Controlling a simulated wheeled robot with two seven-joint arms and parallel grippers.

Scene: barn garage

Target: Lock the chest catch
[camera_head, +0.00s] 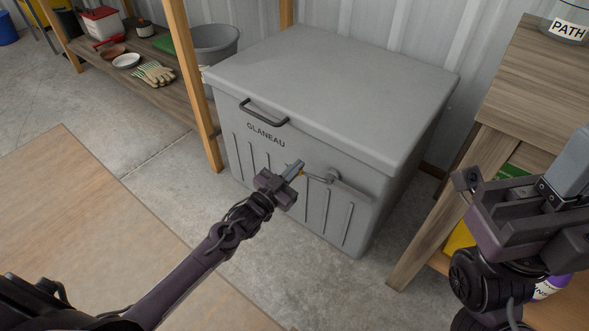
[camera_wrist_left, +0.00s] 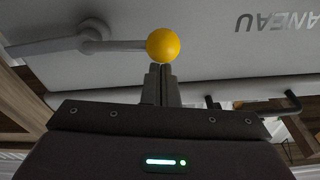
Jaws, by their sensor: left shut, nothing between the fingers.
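The grey chest (camera_head: 330,80) stands on the concrete floor with its lid down. Its catch (camera_head: 330,176) is on the front, right of centre, with a thin lever pointing left to a yellow knob (camera_head: 302,173). My left gripper (camera_head: 297,167) is shut and empty, its fingertips at the knob. In the left wrist view the yellow knob (camera_wrist_left: 163,45) is just beyond the shut fingertips (camera_wrist_left: 160,72), and the catch lever (camera_wrist_left: 125,45) runs left from it. I cannot tell if they touch. My right gripper (camera_head: 520,190) is at the right edge, away from the chest; its fingers are unclear.
A dark handle (camera_head: 262,115) is on the chest front. A wooden workbench (camera_head: 525,75) stands close to the chest on the right. A wooden shelf (camera_head: 140,68) with gloves and a grey bucket (camera_head: 214,42) are on the left. A wooden surface (camera_head: 90,220) lies at front left.

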